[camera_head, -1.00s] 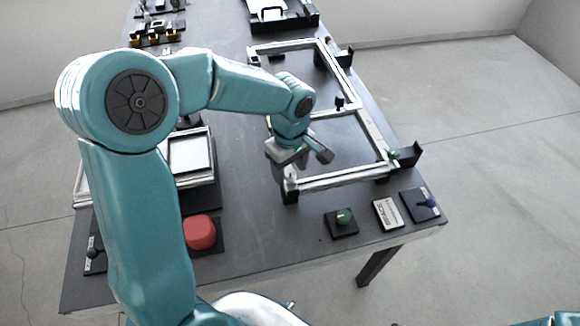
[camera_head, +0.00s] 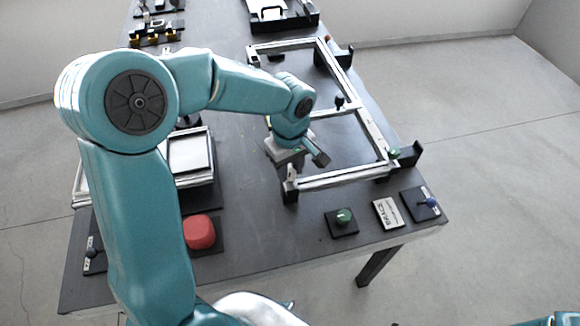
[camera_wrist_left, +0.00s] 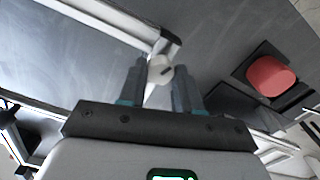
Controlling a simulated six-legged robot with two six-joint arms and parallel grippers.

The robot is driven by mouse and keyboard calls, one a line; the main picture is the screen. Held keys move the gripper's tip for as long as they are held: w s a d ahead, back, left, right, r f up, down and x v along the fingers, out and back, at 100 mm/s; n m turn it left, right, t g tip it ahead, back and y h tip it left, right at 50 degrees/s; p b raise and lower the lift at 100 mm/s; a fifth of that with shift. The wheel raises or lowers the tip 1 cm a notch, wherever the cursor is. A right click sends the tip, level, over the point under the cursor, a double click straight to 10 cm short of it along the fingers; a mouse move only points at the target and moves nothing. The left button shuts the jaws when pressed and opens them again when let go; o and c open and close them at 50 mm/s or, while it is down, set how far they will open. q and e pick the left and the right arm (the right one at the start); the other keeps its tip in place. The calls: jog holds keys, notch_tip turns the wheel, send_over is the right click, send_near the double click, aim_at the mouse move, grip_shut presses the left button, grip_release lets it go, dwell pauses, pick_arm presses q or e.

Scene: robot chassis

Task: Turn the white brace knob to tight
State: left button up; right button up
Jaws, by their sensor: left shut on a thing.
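The white brace knob (camera_wrist_left: 160,70) sits at a corner of the silver frame (camera_head: 345,177), between the two dark fingers of my left gripper (camera_wrist_left: 159,88) in the left wrist view. The gripper is shut on the knob, and a dark mark shows on the knob's face. In the head view my left gripper (camera_head: 300,160) is low over the frame's near left corner, and its wrist and fingers largely hide the knob. My right gripper is out of view.
A red button (camera_head: 199,232) stands left of the near corner. A green knob (camera_head: 344,216), a label plate (camera_head: 388,213) and a blue-tipped lever (camera_head: 431,202) lie along the near right edge. A white-framed panel (camera_head: 189,152) is at left.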

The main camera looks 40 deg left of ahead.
aim_at(290, 172)
pick_arm(q)
jog(key=m, duration=0.4)
jog(key=shift+b, duration=0.3)
jog(key=shift+w+m, duration=0.1)
jog(key=shift+m, duration=1.6)
jog(key=shift+r, duration=0.1)
jog(key=o, duration=1)
jog(key=shift+o, duration=0.2)
notch_tip(290, 172, up, 16)
jog(key=p, duration=0.1)
